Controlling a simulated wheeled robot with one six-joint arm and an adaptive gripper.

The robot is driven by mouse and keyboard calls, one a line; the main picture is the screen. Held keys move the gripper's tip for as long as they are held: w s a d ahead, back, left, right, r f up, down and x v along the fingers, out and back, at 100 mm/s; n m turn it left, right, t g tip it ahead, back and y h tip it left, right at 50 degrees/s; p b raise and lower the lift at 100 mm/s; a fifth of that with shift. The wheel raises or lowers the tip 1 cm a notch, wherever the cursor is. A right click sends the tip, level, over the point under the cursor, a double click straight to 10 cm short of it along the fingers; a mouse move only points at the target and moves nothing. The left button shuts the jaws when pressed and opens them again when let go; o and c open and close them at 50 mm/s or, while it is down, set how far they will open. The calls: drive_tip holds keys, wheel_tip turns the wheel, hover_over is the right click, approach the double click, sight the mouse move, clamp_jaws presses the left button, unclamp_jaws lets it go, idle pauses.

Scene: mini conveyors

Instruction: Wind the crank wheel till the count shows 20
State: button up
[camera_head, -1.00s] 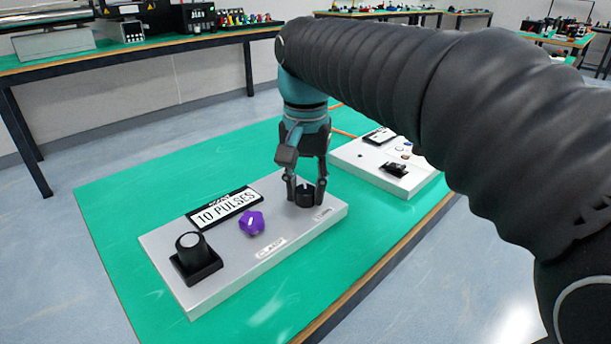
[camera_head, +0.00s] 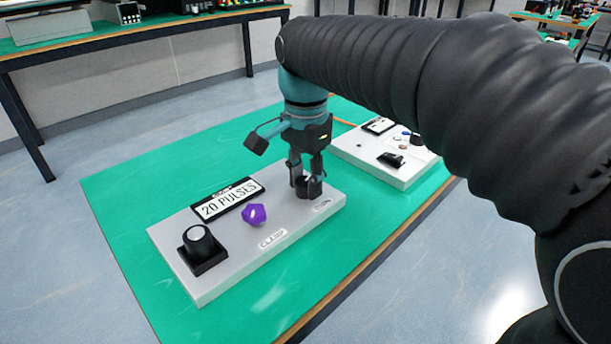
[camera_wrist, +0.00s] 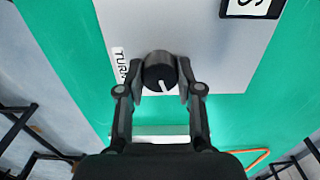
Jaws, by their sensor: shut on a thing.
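The count display (camera_head: 228,199) on the light grey panel (camera_head: 215,277) reads "20 PULSES" in the head view. A small black round knob with a white pointer line stands at the panel's right end, by a label that reads "TURN" in the wrist view; it is the crank wheel (camera_wrist: 160,72). My gripper (camera_head: 306,186) points down over it, with its two fingers shut on the wheel's opposite sides. In the wrist view the fingertips of my gripper (camera_wrist: 160,92) touch the wheel left and right. Only part of the display shows in the wrist view.
A purple knob (camera_head: 254,214) sits mid-panel by a label reading "CLAMP" (camera_head: 272,239). A larger black knob (camera_head: 199,244) stands at the panel's left end. A second white panel (camera_head: 372,164) with small parts lies behind on the green mat (camera_head: 125,200). Bare mat surrounds the panel.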

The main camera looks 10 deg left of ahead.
sight(305, 181)
idle(0.3)
drive_tip(key=o, duration=1.2)
drive_tip(key=shift+c, duration=0.2)
wheel_tip(305, 181, up, 12)
drive_tip(key=shift+d, duration=0.1)
drive_tip(key=s+d+f+n+t, duration=0.2)
drive_tip(key=s+d+f+n, duration=0.1)
drive_tip(key=s+d+f, duration=0.4)
drive_tip(key=s+d+f+n+t, duration=0.3)
drive_tip(key=s+d+f, duration=0.4)
drive_tip(key=d+f, duration=0.5)
drive_tip(key=d+n, duration=0.1)
drive_tip(key=d, duration=0.2)
drive_tip(key=shift+s+f+n+t, duration=0.15)
drive_tip(key=shift+f+n+t, duration=0.1)
drive_tip(key=shift+n+t, duration=0.05)
